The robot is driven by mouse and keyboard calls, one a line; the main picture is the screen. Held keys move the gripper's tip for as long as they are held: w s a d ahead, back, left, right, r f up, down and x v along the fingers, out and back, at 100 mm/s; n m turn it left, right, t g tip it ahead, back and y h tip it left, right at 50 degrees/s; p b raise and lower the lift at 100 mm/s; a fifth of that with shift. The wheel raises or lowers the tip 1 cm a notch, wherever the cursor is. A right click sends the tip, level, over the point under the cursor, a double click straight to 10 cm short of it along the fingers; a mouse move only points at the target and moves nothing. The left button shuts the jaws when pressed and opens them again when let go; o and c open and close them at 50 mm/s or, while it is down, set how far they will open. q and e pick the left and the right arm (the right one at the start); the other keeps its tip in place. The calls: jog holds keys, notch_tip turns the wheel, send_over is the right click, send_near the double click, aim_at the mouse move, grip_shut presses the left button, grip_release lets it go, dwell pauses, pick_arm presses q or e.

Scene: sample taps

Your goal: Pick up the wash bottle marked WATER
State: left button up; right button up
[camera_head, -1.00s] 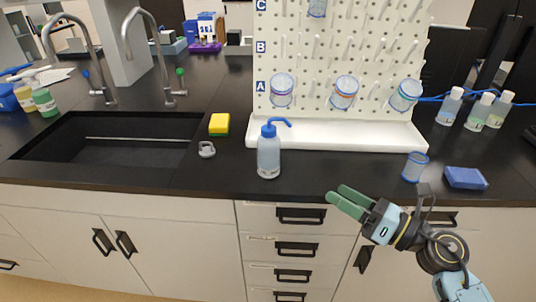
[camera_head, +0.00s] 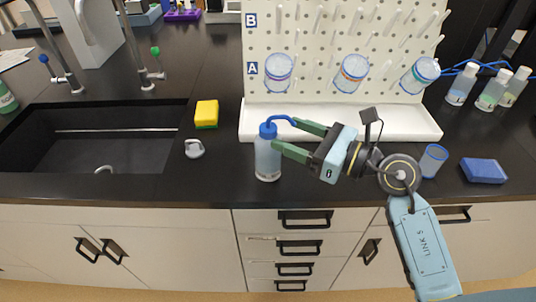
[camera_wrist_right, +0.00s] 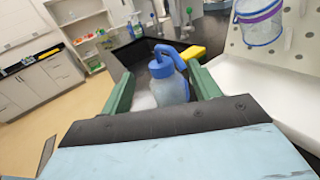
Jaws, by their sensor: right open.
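The wash bottle (camera_head: 267,158) has a clear body and a blue cap with a bent blue spout. It stands upright on the black counter, in front of the white drip tray; I cannot read its marking. My right gripper (camera_head: 284,136) reaches it from the right, with its green fingers at the bottle's upper part. In the right wrist view the bottle (camera_wrist_right: 169,88) stands between the two open fingers, and I see no firm contact. My left gripper is not in view.
A yellow-green sponge (camera_head: 206,114) and a small grey ring-shaped item (camera_head: 195,149) lie left of the bottle, beside the sink (camera_head: 100,130). The pegboard (camera_head: 330,47) with hanging beakers rises behind. A small beaker (camera_head: 433,160) and blue box (camera_head: 484,171) stand at right.

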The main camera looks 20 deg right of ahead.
aim_at(271, 126)
jog(key=shift+w+a, duration=0.2)
jog(key=shift+w, duration=0.05)
jog(key=x, duration=0.4)
jog(key=shift+w+a, duration=0.15)
jog(key=shift+w, duration=0.05)
jog(key=shift+w+a, duration=0.25)
jog(key=shift+c, duration=1)
grip_shut()
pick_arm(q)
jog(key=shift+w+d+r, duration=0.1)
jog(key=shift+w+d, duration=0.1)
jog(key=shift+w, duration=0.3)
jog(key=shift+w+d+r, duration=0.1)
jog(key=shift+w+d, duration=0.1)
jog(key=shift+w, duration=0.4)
